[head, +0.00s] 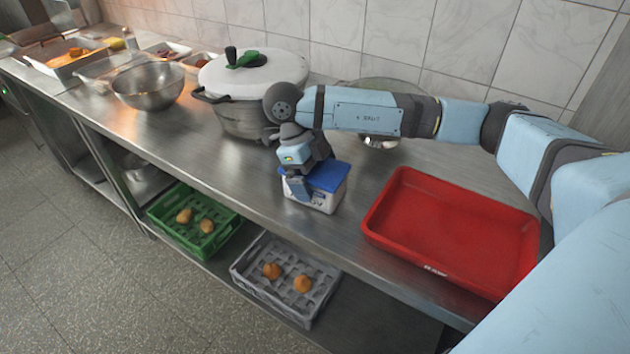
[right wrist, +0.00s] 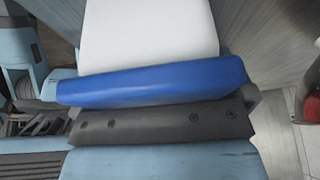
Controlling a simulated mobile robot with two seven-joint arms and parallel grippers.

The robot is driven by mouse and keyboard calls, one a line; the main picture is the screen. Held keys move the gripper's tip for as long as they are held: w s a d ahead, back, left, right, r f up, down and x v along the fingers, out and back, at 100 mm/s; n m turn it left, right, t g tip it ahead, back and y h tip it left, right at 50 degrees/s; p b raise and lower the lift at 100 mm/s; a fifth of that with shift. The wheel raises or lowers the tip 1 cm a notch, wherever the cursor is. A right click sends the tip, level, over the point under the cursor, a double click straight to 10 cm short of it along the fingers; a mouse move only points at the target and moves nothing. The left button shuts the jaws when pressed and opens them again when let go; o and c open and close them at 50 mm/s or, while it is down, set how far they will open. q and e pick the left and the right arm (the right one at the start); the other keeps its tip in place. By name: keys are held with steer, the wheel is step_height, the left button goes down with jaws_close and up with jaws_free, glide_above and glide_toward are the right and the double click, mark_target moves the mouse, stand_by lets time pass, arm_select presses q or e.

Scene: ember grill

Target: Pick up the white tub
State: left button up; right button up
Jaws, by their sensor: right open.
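The white tub (head: 325,200) with a blue lid (head: 328,176) stands upright on the steel counter, left of the red tray. My right gripper (head: 302,184) is at the tub's left end, pointing down, with one light blue finger in front of the tub's side. The other finger is hidden in the head view. In the right wrist view, the tub's white body (right wrist: 150,28) and blue lid (right wrist: 155,84) lie close along a dark gripper part (right wrist: 160,122). The jaws are open; whether they touch the tub I cannot tell. My left gripper is not in view.
A red tray (head: 400,180) lies right of the tub. A large lidded pot (head: 245,118) and a metal bowl (head: 148,92) stand to the left. A green crate (head: 222,212) and a grey crate (head: 325,287) sit on the lower shelf. The counter's front edge is near the tub.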

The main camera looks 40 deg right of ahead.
steer(key=c, duration=1)
